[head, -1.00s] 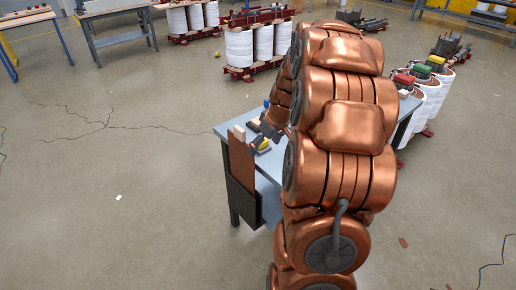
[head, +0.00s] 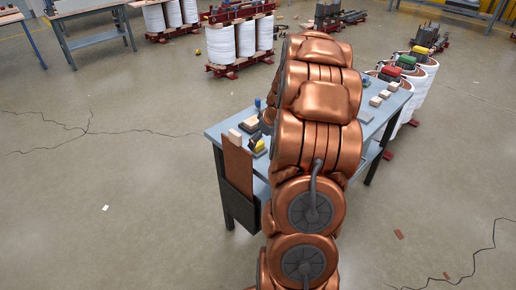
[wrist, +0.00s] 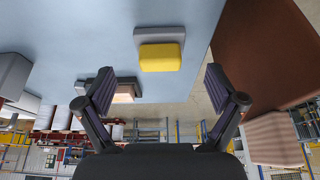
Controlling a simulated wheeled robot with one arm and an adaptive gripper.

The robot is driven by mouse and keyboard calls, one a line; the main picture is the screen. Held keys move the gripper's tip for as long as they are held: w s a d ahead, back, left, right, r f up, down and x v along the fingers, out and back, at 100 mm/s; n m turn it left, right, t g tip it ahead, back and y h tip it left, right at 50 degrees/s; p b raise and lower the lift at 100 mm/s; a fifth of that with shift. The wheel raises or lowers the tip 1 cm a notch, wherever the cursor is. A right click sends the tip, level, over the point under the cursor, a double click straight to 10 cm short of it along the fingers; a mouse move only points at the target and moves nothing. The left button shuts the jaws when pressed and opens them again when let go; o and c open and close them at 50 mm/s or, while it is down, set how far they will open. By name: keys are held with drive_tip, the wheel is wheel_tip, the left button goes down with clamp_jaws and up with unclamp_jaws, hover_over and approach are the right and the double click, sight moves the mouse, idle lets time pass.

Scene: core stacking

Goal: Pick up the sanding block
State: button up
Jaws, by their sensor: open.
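Two block-like things could be the sanding block; I cannot tell for sure which. One is a yellow block on a grey base (wrist: 162,56), on the blue table, also in the head view (head: 258,147). The other is a pale wooden block with a dark base (wrist: 124,94), beyond the left finger in the wrist view; it also shows in the head view (head: 249,125). My gripper (wrist: 159,90) is open and empty, with the yellow block ahead between its fingers' lines. In the head view my arm hides most of the gripper.
The blue table (head: 219,133) has a brown board (head: 237,165) at its near left edge, with a pale block (head: 235,137) by its top. White spools (head: 421,75) stand behind.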

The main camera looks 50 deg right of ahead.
sight(259, 144)
drive_tip(key=shift+p+x, duration=0.45)
drive_tip(key=shift+x, duration=1.85)
drive_tip(key=shift+w, duration=0.1)
drive_tip(key=shift+c, duration=0.3)
drive_tip(key=c, duration=1.2)
drive_tip(key=shift+r, duration=0.1)
drive_tip(key=shift+c, duration=0.2)
drive_tip(key=shift+r+b, duration=0.3)
drive_tip(key=shift+r, duration=0.55)
drive_tip(key=shift+a+v, duration=0.2)
drive_tip(key=shift+v, duration=0.8)
drive_tip(key=s+a+b, duration=0.1)
drive_tip(key=s+a, duration=0.2)
drive_tip(key=s, duration=0.3)
drive_tip(key=s+a+r+b, duration=0.1)
drive_tip(key=s+a, duration=0.3)
drive_tip(key=s, duration=0.3)
drive_tip(key=shift+a+r+b, duration=0.2)
drive_tip(key=shift+b, duration=0.2)
drive_tip(key=shift+s, duration=0.1)
